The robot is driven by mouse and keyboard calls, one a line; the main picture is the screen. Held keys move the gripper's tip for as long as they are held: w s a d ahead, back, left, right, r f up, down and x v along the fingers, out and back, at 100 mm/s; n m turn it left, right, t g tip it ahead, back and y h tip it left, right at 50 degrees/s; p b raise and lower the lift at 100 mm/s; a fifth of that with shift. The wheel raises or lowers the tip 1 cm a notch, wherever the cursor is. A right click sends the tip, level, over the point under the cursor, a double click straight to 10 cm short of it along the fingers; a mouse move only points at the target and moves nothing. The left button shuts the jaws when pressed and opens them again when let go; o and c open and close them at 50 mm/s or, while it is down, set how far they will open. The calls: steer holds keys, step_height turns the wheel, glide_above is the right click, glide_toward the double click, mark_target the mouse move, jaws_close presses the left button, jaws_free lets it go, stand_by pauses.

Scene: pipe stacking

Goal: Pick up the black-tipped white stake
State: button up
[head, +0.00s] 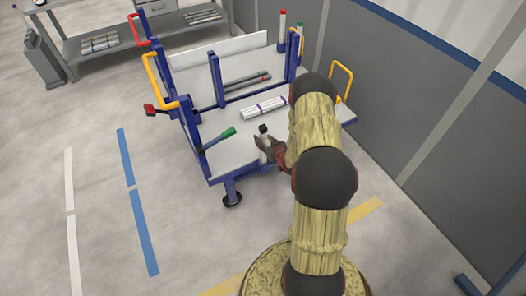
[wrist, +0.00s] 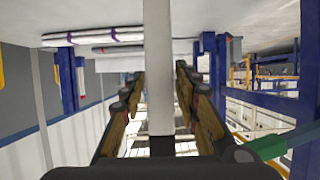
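The black-tipped white stake (head: 263,130) stands at the near edge of the blue-framed cart's bed in the head view, its lower part hidden by my gripper. In the wrist view a white shaft (wrist: 158,65), seemingly this stake, runs between my fingers. My gripper (head: 263,143) is at the stake, below its black tip. In the wrist view my gripper (wrist: 158,72) is open around the shaft, with a gap visible on each side.
The cart bed (head: 215,125) carries white pipes (head: 264,108) and dark pipes (head: 246,80). Blue posts (head: 216,80) rise from the cart. A grey wall (head: 410,100) stands to the right.

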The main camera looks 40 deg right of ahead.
mark_target(263, 126)
jaws_close()
stand_by(0.5)
step_height(263, 126, up, 10)
steer(key=p, duration=0.4)
steer(key=shift+r, duration=0.15)
step_height(263, 126, up, 10)
steer(key=p, duration=0.6)
steer(key=shift+w, duration=0.15)
stand_by(0.4)
